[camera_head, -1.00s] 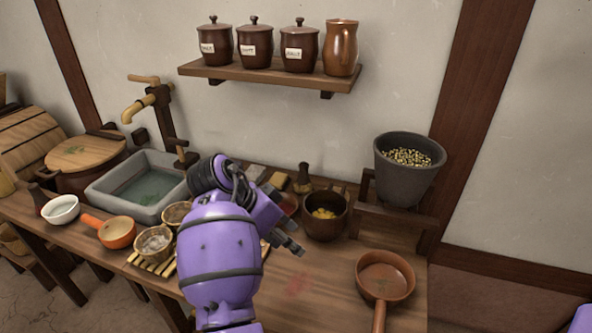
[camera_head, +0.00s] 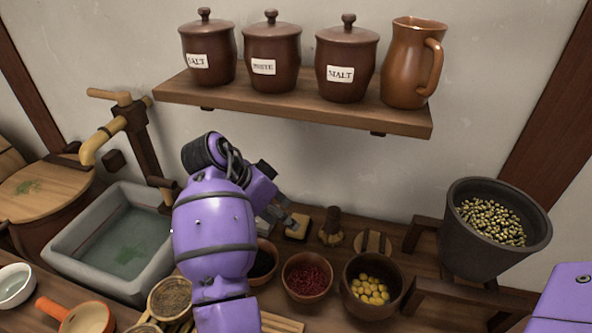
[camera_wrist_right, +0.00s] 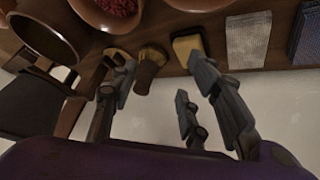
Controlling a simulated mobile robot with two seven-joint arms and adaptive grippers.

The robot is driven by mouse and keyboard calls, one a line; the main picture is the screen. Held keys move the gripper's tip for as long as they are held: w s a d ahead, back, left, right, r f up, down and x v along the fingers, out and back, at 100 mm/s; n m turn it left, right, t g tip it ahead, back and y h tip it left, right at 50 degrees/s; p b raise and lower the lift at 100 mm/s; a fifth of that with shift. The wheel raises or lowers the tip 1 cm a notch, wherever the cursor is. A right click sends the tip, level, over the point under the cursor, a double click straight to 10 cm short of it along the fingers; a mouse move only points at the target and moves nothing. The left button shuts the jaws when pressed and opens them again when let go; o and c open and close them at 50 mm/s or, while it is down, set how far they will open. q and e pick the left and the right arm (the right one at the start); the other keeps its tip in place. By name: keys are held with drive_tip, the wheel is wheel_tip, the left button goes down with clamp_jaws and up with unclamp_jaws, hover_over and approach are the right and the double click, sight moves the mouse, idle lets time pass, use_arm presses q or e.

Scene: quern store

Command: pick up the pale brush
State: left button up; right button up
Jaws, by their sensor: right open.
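A small block-like tan brush (camera_head: 297,226), the palest of the brushes, lies at the back of the counter; it also shows in the right wrist view (camera_wrist_right: 188,46). Beside it stands a brush with a dark handle and tan bristles (camera_head: 332,228), also seen in the right wrist view (camera_wrist_right: 151,66). My right gripper (camera_head: 283,214) is just left of the tan brush, partly overlapping it in the head view. In the wrist view my right gripper (camera_wrist_right: 158,64) has its fingers spread, with nothing between them held. Contact cannot be told. My left gripper is not seen.
A red-filled bowl (camera_head: 307,277) and a pot of yellow pieces (camera_head: 371,288) stand in front. A round wooden disc (camera_head: 373,243) lies right of the brushes. A shelf (camera_head: 300,107) with jars hangs above. A stone sink (camera_head: 110,245) is left, a grain bucket (camera_head: 490,240) right.

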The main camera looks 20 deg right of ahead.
drive_tip(key=p, duration=0.1)
approach(332, 212)
drive_tip(key=x, duration=0.4)
drive_tip(key=shift+a+f, duration=0.25)
drive_tip(key=shift+f, duration=0.2)
drive_tip(key=x, duration=0.3)
drive_tip(key=d+x, duration=0.1)
drive_tip(key=x, duration=0.1)
drive_tip(key=shift+d, duration=0.1)
clamp_jaws()
